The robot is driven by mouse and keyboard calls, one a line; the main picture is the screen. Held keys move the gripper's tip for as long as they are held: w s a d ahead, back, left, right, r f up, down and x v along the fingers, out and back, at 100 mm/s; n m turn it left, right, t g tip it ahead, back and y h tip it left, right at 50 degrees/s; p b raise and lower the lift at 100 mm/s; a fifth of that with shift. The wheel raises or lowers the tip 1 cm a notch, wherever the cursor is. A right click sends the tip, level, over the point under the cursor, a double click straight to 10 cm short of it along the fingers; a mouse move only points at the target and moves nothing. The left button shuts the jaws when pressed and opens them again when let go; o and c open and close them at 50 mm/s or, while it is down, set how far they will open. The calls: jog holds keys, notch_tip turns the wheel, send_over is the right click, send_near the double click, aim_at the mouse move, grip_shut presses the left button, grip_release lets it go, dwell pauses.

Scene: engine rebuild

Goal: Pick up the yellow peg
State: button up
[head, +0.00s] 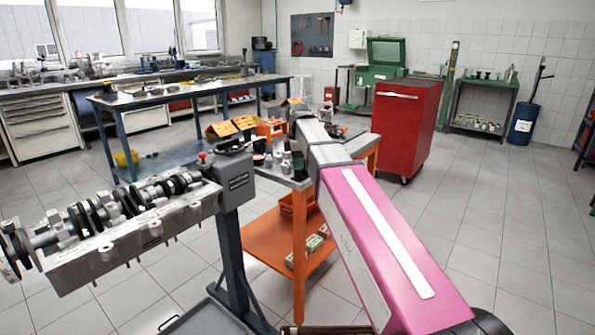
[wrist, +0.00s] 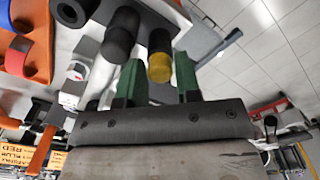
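In the wrist view, a dark cylinder with a yellow end (wrist: 160,68) is the only yellow peg-like thing I can make out. My gripper (wrist: 159,80) has two green fingers standing well apart, one on each side of the yellow end. The peg seems to lie between or just beyond the fingertips; I cannot tell whether either finger touches it. In the head view, my pink and white arm reaches over the small orange-legged workbench (head: 299,238), and I cannot make out the peg there.
Other dark cylinders (wrist: 120,35) stand close left of the fingers. Orange holders (wrist: 38,45) are at the upper left. In the head view, a crankshaft on an engine block (head: 150,232) stands at left and a red cabinet (head: 407,130) behind. Floor at right is clear.

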jog(key=shift+c, duration=0.3)
grip_shut()
jog(key=shift+r, duration=0.2)
jog(key=shift+r, duration=0.55)
jog(key=r, duration=0.3)
jog(key=shift+s+a+r, duration=0.15)
jog(key=shift+s+a, duration=0.15)
jog(key=shift+a, duration=0.1)
jog(key=s+a+r, duration=0.6)
jog(key=a, duration=0.2)
jog(key=shift+s+a+r, duration=0.15)
jog(key=shift+s+a, duration=0.05)
jog(key=shift+s, duration=0.1)
